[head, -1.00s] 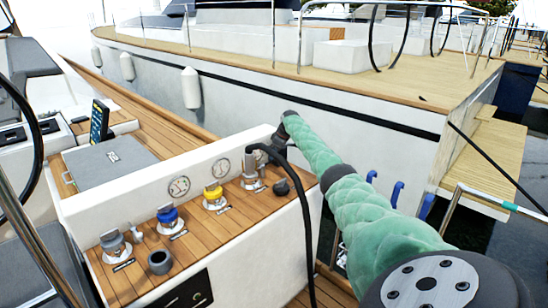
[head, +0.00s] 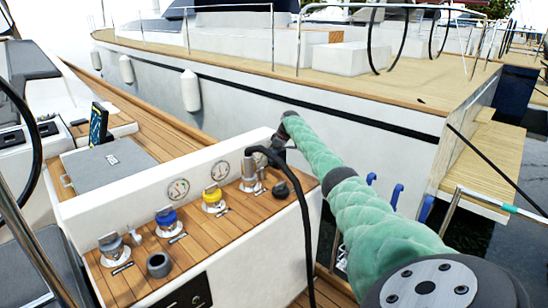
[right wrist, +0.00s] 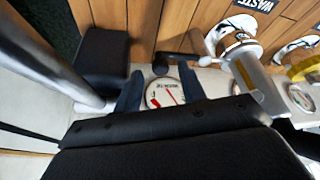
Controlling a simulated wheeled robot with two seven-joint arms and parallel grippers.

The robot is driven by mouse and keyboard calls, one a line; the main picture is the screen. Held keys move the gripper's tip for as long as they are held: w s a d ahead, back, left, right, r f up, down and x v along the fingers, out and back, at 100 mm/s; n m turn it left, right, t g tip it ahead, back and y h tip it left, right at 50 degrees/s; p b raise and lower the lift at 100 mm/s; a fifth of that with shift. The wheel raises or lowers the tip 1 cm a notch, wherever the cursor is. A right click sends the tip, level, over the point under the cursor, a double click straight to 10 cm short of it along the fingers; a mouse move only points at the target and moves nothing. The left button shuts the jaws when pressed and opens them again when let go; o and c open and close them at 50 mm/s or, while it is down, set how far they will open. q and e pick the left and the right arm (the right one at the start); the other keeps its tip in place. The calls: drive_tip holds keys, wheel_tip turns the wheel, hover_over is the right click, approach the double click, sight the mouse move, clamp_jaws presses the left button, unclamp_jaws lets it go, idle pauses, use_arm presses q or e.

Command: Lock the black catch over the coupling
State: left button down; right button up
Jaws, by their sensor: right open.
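The silver coupling (head: 250,172) stands on the wooden ledge at the ledge's far end, with a black hose (head: 307,240) arching from its top and hanging over the front. My right gripper (head: 278,143) is just above and behind the coupling. Its two fingertips (right wrist: 160,88) are apart, with a gauge visible between them. My left gripper is out of view.
Yellow (head: 213,198), blue (head: 169,221) and grey (head: 113,247) fittings line the ledge to the left. A grey cup (head: 159,264) and a black round piece (head: 282,188) stand near its front edge. A white wall with gauges (head: 178,189) rises behind.

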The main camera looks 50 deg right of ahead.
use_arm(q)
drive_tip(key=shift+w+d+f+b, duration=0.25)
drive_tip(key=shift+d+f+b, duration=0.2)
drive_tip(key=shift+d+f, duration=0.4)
use_arm(e)
drive_tip(key=a+v, duration=0.1)
drive_tip(key=v, duration=0.5)
drive_tip(key=shift+d+r, duration=0.3)
drive_tip(key=shift+d, duration=0.25)
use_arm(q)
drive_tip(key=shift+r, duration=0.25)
use_arm(e)
drive_tip(key=shift+s, duration=0.15)
